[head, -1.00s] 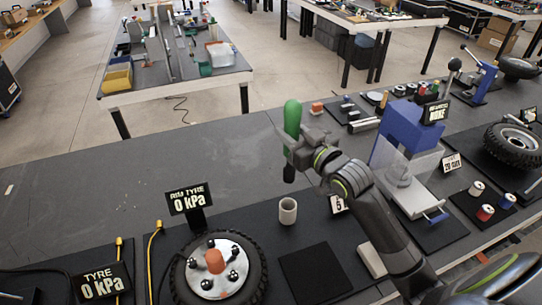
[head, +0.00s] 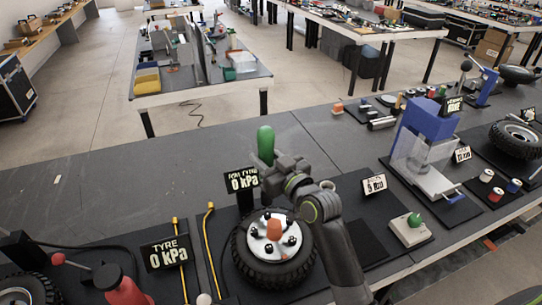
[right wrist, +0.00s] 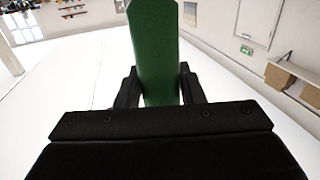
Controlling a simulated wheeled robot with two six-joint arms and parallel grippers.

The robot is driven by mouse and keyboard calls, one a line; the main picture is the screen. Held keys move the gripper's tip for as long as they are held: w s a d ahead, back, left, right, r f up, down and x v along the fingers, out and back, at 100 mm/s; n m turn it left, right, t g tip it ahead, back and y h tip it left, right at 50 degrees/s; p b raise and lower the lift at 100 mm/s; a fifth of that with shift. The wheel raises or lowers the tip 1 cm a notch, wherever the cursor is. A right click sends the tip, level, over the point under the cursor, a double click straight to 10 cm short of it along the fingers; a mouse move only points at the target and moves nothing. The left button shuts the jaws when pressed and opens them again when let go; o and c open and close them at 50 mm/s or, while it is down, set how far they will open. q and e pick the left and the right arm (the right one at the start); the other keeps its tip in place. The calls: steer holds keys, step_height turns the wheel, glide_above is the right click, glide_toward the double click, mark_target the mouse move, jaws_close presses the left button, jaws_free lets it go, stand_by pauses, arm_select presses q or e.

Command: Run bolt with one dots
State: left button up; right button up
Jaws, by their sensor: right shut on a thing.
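My right gripper (head: 272,166) is shut on a green-handled tool (head: 265,143), held upright above the bench. In the right wrist view the green handle (right wrist: 155,55) stands between the two dark fingers. The tool's lower end is hidden in the head view. A wheel with a black tyre (head: 246,268) lies flat below and near the gripper. Its silver hub (head: 260,247) carries several black bolts around an orange centre piece (head: 274,228). Dot marks on the bolts are too small to tell. My left gripper is not in view.
A "RIM TYRE 0 kPa" sign (head: 241,181) stands behind the wheel, close to the gripper. A "TYRE 0 kPa" sign (head: 166,253) and yellow hoses (head: 211,245) are left. A blue press (head: 428,125) stands right. The back-left bench (head: 120,170) is mostly clear.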

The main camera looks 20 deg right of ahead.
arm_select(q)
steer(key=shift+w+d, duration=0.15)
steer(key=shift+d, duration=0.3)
arm_select(e)
steer(key=shift+w+d+r, duration=0.1)
steer(key=shift+d, duration=0.1)
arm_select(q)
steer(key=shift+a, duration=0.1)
arm_select(e)
steer(key=shift+a+f, duration=0.1)
steer(key=shift+f, duration=0.15)
steer(key=shift+f+b, duration=0.65)
steer(key=shift+b, duration=0.15)
step_height(320, 180, down, 4)
steer(key=b, duration=0.3)
steer(key=shift+r, duration=0.1)
arm_select(q)
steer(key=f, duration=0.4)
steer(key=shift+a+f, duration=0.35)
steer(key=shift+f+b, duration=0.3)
steer(key=shift+b, duration=0.1)
arm_select(e)
steer(key=shift+f, duration=0.3)
steer(key=shift+f, duration=0.2)
